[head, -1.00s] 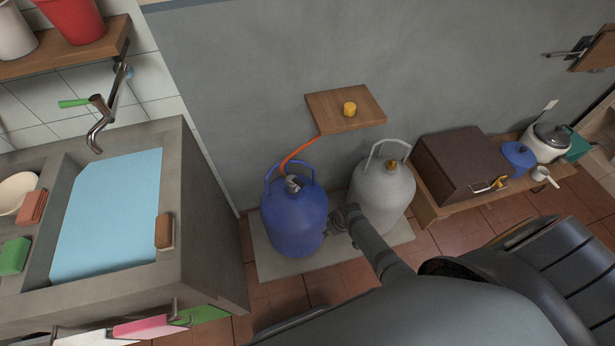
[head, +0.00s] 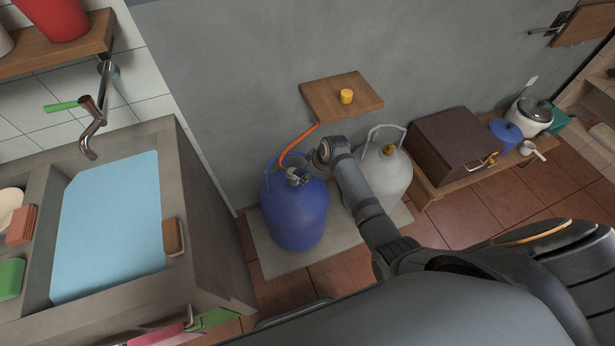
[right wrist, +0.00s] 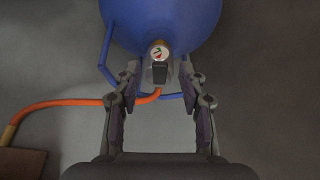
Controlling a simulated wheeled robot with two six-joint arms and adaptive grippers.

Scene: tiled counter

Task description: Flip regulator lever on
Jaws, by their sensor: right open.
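The regulator (head: 294,176) is a small grey fitting on top of the blue gas cylinder (head: 294,218), with an orange hose (head: 296,143) running from it up to the wooden wall shelf. In the right wrist view the regulator (right wrist: 160,55) shows a round gauge and a dark lever (right wrist: 160,73) below it. My right gripper (right wrist: 160,85) is open, with its fingers on either side of the lever and apart from it. In the head view my right gripper (head: 321,154) is just right of the regulator, its fingers hard to make out. My left gripper is out of view.
A grey cylinder (head: 387,173) stands right of the blue one on a slab (head: 270,262). The shelf (head: 322,90) with a yellow knob-like object (head: 346,96) is above. A sink (head: 185,225) is at left, a brown box (head: 455,145) at right.

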